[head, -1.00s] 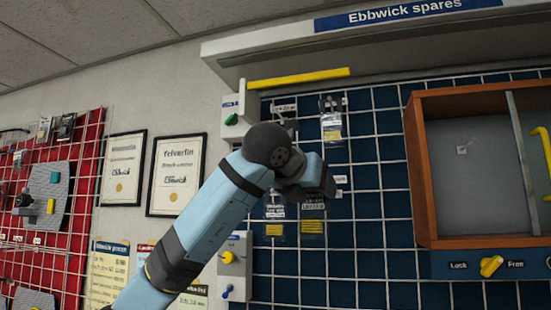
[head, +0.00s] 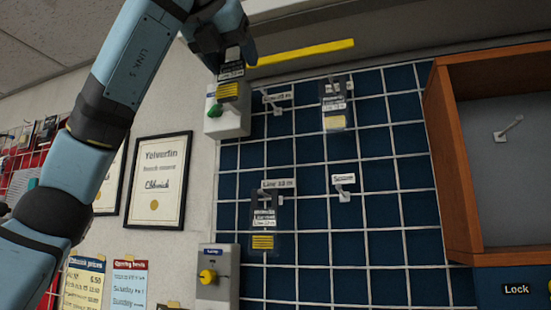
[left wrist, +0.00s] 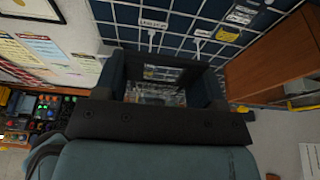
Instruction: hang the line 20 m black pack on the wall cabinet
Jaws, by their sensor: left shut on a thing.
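My left gripper (head: 230,50) is raised at the upper left of the grid panel and shut on a small dark pack (head: 228,91) with a white label and yellow stripes. The pack hangs below the fingers, in front of a white box with a green knob. In the left wrist view the fingers (left wrist: 165,78) enclose a partly clear pack (left wrist: 158,95). The wooden-framed wall cabinet (head: 442,140) is at the right, with a grey back and a bare hook (head: 509,128). My right gripper is not in view.
The blue grid panel (head: 310,240) has bare hooks at upper left (head: 275,104) and centre (head: 344,193). Packs hang at upper middle (head: 334,105) and lower left (head: 263,222). A yellow bar (head: 300,53) runs above. A white box (head: 226,122) is behind the held pack.

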